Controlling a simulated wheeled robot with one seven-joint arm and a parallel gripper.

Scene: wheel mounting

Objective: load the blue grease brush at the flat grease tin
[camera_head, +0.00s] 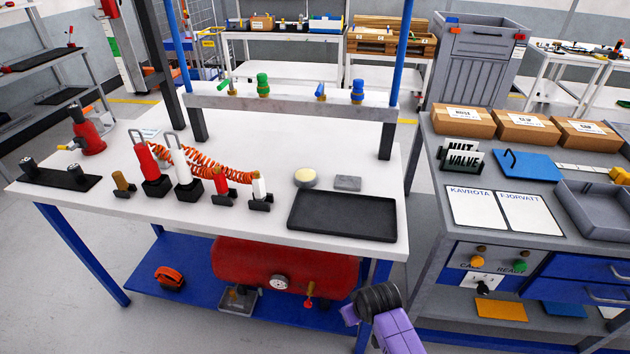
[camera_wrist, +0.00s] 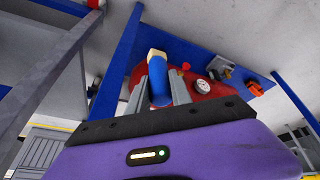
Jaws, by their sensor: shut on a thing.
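My gripper (camera_wrist: 160,84) shows in the wrist view, its two grey fingers shut on the blue grease brush (camera_wrist: 158,82). The brush has a blue body and a cream-coloured end that points away from the gripper. In the head view the gripper and brush are not visible; only my purple arm shows at the bottom edge, in front of the table. The flat grease tin (camera_head: 305,179) is a low round tin with a pale yellow top. It stands on the white table, behind the black tray, apart from the gripper. The tin does not show in the wrist view.
The black tray (camera_head: 343,215) lies at the front right of the white table (camera_head: 262,220). A grey block (camera_head: 348,183) lies right of the tin. Several red and white tools stand to the left. A red tank (camera_head: 283,268) sits below. A grey workbench (camera_head: 436,190) stands right.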

